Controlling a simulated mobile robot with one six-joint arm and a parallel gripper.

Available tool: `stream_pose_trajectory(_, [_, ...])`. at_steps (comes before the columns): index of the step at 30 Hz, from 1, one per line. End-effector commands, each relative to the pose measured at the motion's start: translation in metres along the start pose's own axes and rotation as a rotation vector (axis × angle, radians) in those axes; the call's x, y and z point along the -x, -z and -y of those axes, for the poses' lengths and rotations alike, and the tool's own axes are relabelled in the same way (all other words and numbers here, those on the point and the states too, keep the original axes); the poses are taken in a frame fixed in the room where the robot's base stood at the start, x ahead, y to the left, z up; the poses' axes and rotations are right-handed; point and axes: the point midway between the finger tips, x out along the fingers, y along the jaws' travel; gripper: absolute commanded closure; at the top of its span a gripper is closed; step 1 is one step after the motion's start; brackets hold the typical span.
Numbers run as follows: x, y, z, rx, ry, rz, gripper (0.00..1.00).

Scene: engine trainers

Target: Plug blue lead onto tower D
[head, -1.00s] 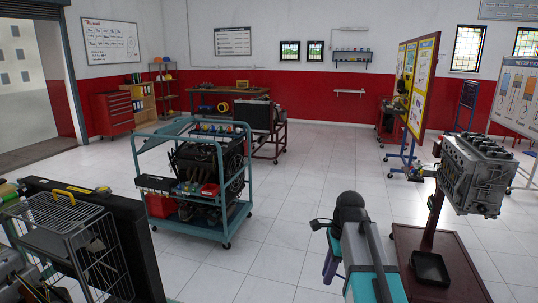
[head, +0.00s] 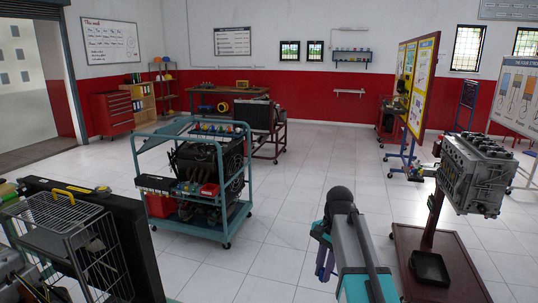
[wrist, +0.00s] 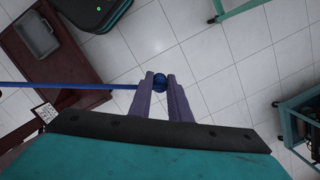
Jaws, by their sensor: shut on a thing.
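My gripper (wrist: 161,85) has two purple fingers that are shut on the round blue end of the blue lead (wrist: 60,86). The lead runs straight out to the left edge of the wrist view. In the head view my gripper (head: 324,264) hangs over open floor, pointing down, partly covered by my arm; the lead cannot be made out there. Tower D cannot be picked out in either view. A teal engine trainer cart (head: 190,227) with coloured caps (head: 215,127) on top stands left of my gripper, well apart from it.
An engine block (head: 474,175) on a maroon stand (head: 445,262) with a black tray (head: 430,267) is close on the right. A wire cage (head: 75,240) stands at front left. Tiled floor (head: 285,215) between the cart and my arm is clear.

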Motion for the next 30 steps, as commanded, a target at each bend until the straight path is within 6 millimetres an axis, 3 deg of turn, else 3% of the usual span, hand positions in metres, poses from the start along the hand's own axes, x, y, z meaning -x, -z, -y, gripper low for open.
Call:
stream_pose_trajectory(17, [0.004, -0.001, 0.003, 0.036, 0.002, 0.0, 1.0])
stream_pose_trajectory(30, [0.069, -0.01, 0.004, 0.036, 0.004, -0.002, 1.0])
